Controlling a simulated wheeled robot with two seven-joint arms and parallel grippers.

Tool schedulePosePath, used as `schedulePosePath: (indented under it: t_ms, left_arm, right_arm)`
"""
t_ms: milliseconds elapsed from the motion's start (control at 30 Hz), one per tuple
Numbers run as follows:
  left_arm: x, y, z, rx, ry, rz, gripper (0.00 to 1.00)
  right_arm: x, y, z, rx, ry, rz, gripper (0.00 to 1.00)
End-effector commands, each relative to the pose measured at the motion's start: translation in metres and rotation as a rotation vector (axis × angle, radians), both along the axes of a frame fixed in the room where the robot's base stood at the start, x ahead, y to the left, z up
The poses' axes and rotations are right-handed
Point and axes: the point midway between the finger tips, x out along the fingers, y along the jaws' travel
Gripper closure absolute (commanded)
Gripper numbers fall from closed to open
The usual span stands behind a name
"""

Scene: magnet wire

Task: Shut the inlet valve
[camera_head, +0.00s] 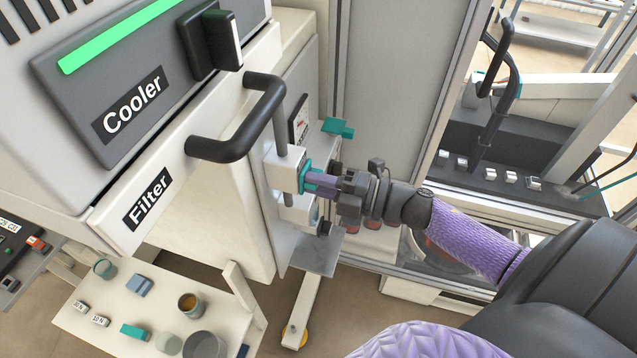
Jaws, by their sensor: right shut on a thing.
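A white valve block (284,168) is mounted on the side of the cooler cabinet, below the black handle. A teal valve part (304,176) sits on its right face, mostly covered by my right gripper (316,183). The purple fingers of my right gripper are shut on this teal part, with the arm coming in from the lower right. A second teal handle (338,128) sticks out higher and further back, apart from the gripper. I cannot read a label showing which one is the inlet valve. My left gripper is not in view.
The cooler cabinet (127,105) with its filter drawer (150,198) fills the left. A black bar handle (258,128) juts out close to the gripper. A low white table (115,295) with cups and small blocks stands at the lower left. A glazed machine enclosure stands at the right.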

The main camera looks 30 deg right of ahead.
Motion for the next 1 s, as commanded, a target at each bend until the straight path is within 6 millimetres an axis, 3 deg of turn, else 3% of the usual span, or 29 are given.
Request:
schedulePosePath:
  t_ms: [867, 900, 1000]
  left_arm:
    - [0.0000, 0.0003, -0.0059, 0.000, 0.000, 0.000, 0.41]
    - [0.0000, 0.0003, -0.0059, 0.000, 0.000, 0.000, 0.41]
    - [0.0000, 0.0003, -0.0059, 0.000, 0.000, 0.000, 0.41]
  right_arm:
    - [-0.0004, 0.0003, -0.0024, -0.110, -0.091, 0.001, 1.00]
    - [-0.0004, 0.0003, -0.0024, -0.110, -0.091, 0.001, 0.77]
    - [-0.0004, 0.0003, -0.0023, -0.109, -0.091, 0.001, 0.55]
